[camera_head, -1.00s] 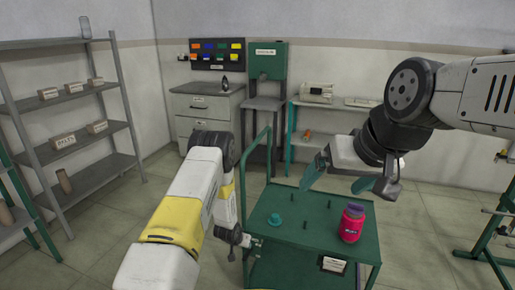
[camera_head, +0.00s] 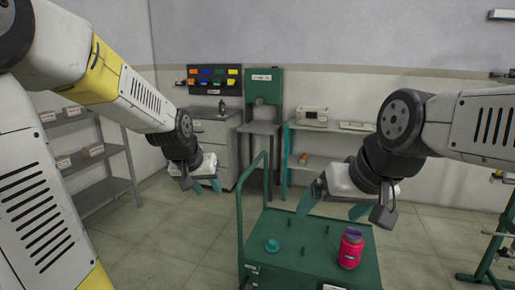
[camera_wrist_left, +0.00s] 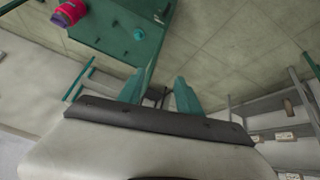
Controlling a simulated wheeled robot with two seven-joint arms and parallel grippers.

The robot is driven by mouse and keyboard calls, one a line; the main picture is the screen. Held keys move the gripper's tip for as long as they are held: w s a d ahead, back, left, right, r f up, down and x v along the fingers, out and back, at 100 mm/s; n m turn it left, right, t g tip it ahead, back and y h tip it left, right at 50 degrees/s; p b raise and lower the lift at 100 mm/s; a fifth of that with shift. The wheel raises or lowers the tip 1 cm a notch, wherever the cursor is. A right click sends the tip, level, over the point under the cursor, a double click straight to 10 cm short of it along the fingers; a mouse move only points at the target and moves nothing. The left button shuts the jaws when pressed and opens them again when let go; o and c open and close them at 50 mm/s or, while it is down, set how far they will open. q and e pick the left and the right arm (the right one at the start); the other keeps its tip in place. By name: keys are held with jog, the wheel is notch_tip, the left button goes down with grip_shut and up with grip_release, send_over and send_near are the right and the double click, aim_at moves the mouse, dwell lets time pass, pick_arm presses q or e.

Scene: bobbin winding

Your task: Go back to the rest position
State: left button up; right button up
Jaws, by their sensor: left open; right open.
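My left gripper (camera_head: 207,187) is raised in front of the grey cabinet, left of the green cart. Its teal fingers are apart and empty, and they also show in the left wrist view (camera_wrist_left: 160,92). My right gripper (camera_head: 332,203) hangs over the back of the cart with its teal fingers spread and nothing between them. The green cart (camera_head: 300,262) carries a pink bobbin (camera_head: 350,250) with a purple top at its right side. A small teal round piece (camera_head: 272,246) sits on the cart's left side. Both also show in the left wrist view, the pink bobbin (camera_wrist_left: 68,14) at the top left.
Grey shelves (camera_head: 105,190) with labelled boxes stand at the left, partly behind my left arm. A grey cabinet (camera_head: 215,135), a green machine (camera_head: 262,90) and a bench with devices (camera_head: 314,117) line the back wall. A green rack (camera_head: 490,240) stands at the right. Floor left of the cart is clear.

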pick_arm(q)
jog(key=s+r, duration=0.3)
jog(key=s, duration=0.6)
jog(key=s+r, duration=0.3)
jog(key=s, duration=0.7)
jog(key=shift+h, duration=0.3)
